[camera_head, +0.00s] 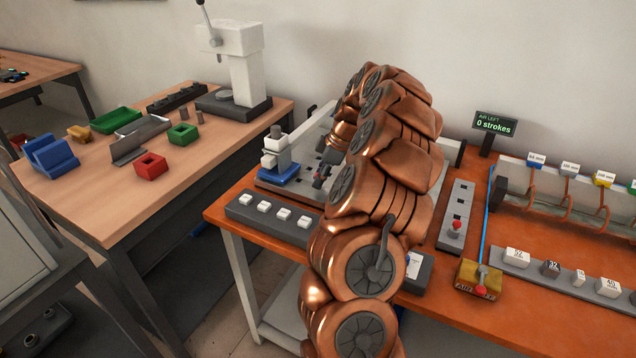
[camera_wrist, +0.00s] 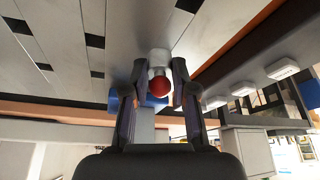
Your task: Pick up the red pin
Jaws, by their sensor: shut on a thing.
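A red pin (camera_wrist: 161,87) with a round red end sits between the two dark fingers of my gripper (camera_wrist: 160,73) in the wrist view. The fingers are closed in on it from both sides. A pale collar shows just behind the red end; the rest of the pin is hidden. In the head view my gripper (camera_head: 320,178) is small and dark, over the light slotted plate (camera_head: 276,191), partly covered by my copper arm. I cannot tell whether the pin touches the plate.
A white press with a blue base (camera_head: 279,174) stands left of my gripper. A grey bar with white buttons (camera_head: 275,213) lies in front. A grey strip with a red knob (camera_head: 455,228) and a yellow block (camera_head: 479,279) are to the right. Orange table (camera_head: 540,273) shows between them.

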